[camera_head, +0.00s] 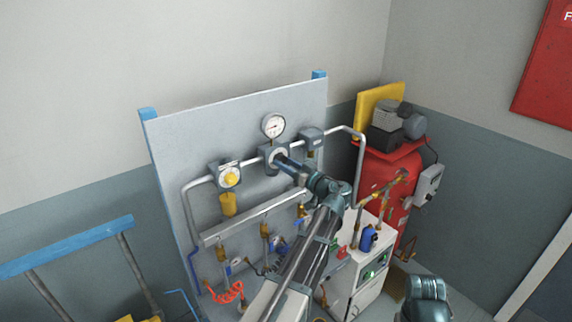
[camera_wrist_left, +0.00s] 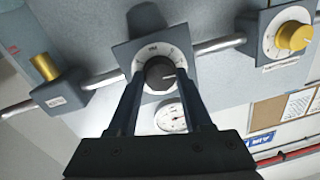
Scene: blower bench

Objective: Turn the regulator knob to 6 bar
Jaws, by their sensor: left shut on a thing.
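The dark regulator knob (camera_wrist_left: 160,74) sits in a white ring dial on a grey square housing in the left wrist view. The two black fingers of my left gripper (camera_wrist_left: 159,80) lie on either side of it, shut on it. In the head view my left gripper (camera_head: 283,163) reaches the grey regulator housing (camera_head: 267,152) on the panel and hides the knob. A round white pressure gauge (camera_head: 273,125) sits just above the housing. It also shows below the knob in the left wrist view (camera_wrist_left: 172,118). The gauge numbers and dial marks are too small to read.
A unit with a yellow knob (camera_head: 230,178) is left of the regulator, and another grey unit (camera_head: 312,138) is to its right. Grey pipe links them. A red compressor tank (camera_head: 385,185) stands at the right.

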